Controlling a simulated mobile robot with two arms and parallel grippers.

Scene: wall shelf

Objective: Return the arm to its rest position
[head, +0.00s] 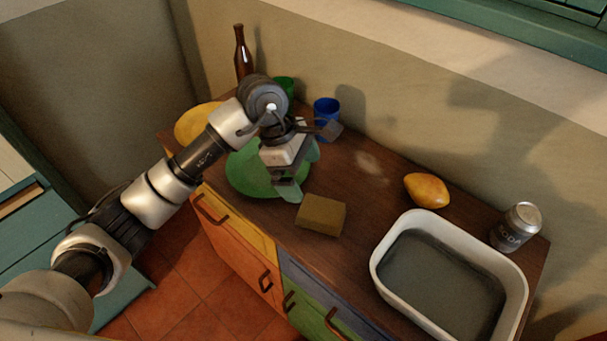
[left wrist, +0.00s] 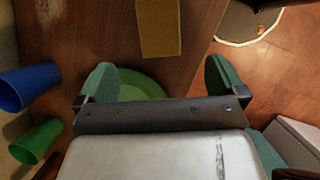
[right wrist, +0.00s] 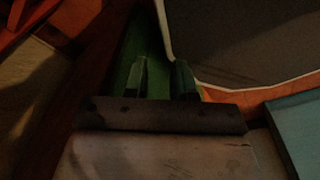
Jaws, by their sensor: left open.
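My left gripper (head: 302,170) hangs over the counter above the right part of the green plate (head: 245,177), with its fingers spread and nothing between them. In the left wrist view its two green fingertips (left wrist: 160,76) stand wide apart, with the plate (left wrist: 140,82) beyond them. My left arm reaches in from the lower left and hides part of the plate. My right gripper (right wrist: 160,65) shows only in the dim right wrist view; its fingers are a little apart with nothing seen between them.
A brown sponge (head: 320,215) lies close to the left gripper. The wooden counter also holds a brown bottle (head: 242,52), green cup (head: 285,88), blue cup (head: 326,110), yellow item (head: 197,124), mango (head: 427,190), soda can (head: 516,226) and white basin (head: 378,262). The wall stands behind.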

